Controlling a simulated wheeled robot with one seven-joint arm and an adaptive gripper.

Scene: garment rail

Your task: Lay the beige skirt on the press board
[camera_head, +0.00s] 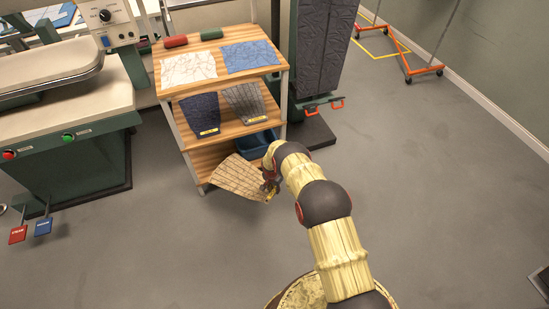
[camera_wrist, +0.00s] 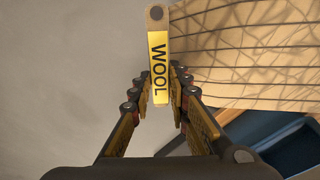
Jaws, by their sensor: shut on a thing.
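The beige skirt (camera_head: 236,177) hangs spread out beside the lower part of the wooden shelf, lined with dark creases. My gripper (camera_head: 270,187) is at its right end, low in front of the shelf. In the wrist view the skirt (camera_wrist: 255,60) fills the upper right, and a yellow tag reading WOOL (camera_wrist: 159,70) lies between the fingers of my gripper (camera_wrist: 157,90), which is shut on the skirt at this tag. The press stands at the left, with a padded upper part (camera_head: 45,64) above a pale padded board (camera_head: 70,108).
The wooden shelf (camera_head: 225,131) holds a white and a blue folded cloth on top, and a navy and a grey skirt below. A blue bin (camera_head: 258,146) sits low beside my arm. Two pedals (camera_head: 30,230) stick out under the press. The floor in front is clear.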

